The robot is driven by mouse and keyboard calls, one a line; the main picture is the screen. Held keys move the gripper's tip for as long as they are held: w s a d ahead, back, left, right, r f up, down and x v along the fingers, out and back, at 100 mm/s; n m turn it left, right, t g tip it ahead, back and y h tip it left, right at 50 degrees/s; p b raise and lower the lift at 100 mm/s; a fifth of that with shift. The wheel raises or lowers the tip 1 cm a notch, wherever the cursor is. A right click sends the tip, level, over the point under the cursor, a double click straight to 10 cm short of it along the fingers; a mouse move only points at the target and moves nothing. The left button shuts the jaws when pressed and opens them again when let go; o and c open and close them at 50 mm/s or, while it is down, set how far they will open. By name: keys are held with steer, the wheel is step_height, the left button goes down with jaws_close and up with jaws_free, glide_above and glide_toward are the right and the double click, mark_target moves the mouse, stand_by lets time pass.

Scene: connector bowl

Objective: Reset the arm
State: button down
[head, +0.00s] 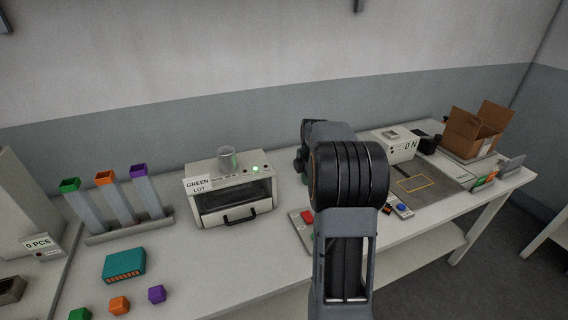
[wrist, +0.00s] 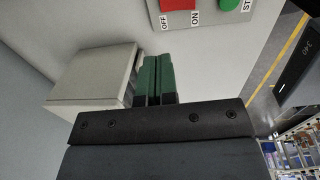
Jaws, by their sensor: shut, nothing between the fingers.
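In the wrist view my gripper (wrist: 156,80) points out over the bench. Its two green fingers are together with nothing between them. In the head view my dark arm stands in the middle of the picture, in front of the bench, and the gripper's fingers are hidden behind it. A switch panel with a red OFF button (wrist: 178,4) and a green button (wrist: 234,12) lies beyond the fingertips at the top of the wrist view, apart from them. A pale box (wrist: 95,75) is left of the fingers.
On the bench (head: 225,275) stand an oven-like machine marked GREEN LOT (head: 232,195), three tubes with coloured tops (head: 104,177), a teal block (head: 124,264) and several small coloured pieces (head: 119,305). An open cardboard box (head: 470,132) is at the far right. The front middle bench is clear.

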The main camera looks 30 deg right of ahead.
steer(key=s+a+r+m+t, duration=0.1)
steer(key=s+a+r+m, duration=0.1)
steer(key=s+a+m, duration=0.6)
steer(key=s+a+r+m+t, duration=0.2)
steer(key=s+a+m, duration=0.6)
steer(key=a, duration=0.8)
steer(key=shift+s+a+r, duration=0.15)
steer(key=shift+s+r, duration=0.35)
steer(key=shift+s, duration=0.2)
steer(key=c, duration=1.8)
jaws_free()
steer(key=shift+c, duration=0.2)
